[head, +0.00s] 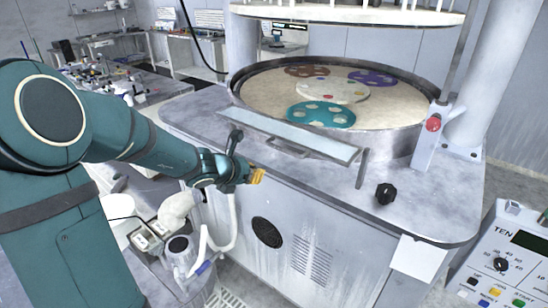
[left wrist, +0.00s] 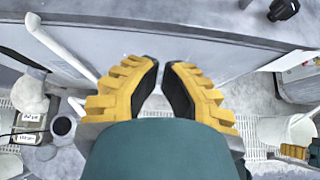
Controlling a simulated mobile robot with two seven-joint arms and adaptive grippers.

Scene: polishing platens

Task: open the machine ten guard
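The guard (head: 310,140) is a long pale panel in a grey frame along the front of the round polishing basin in the head view. A bar handle (head: 283,146) is on its front side. My left gripper (head: 262,176) is in front of the machine's front top edge, below and left of the handle, and apart from it. In the left wrist view, its two yellow fingers with black pads (left wrist: 164,78) have an empty gap between them. A yellow and dark piece, apparently my right gripper (left wrist: 297,152), shows partly at the lower right of that view.
The basin (head: 262,98) holds coloured carrier discs on a pale platen. A red button (head: 433,124) and a black knob (head: 385,193) are at the right. A control panel marked TEN (head: 510,255) stands lower right. Hoses and a pump (head: 180,245) are below my left arm.

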